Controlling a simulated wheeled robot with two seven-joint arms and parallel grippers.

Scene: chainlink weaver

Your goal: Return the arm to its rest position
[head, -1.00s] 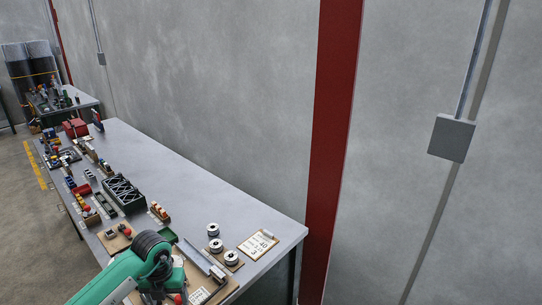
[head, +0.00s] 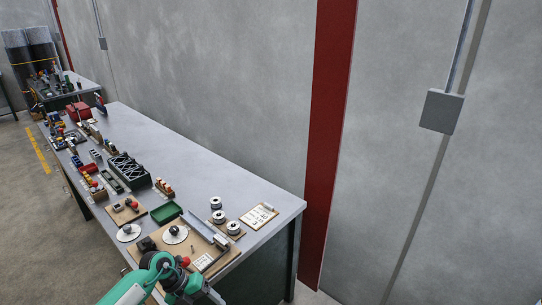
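No gripper fingers show clearly in the head view, and no held object can be seen.
The bench carries a brown board (head: 222,258) with a white disc (head: 175,234), a green tray (head: 166,212), several white spools (head: 218,217), a paper sheet (head: 258,216) and a black crate (head: 128,170). The bench's back strip is clear. A red column (head: 330,140) stands behind its right end.

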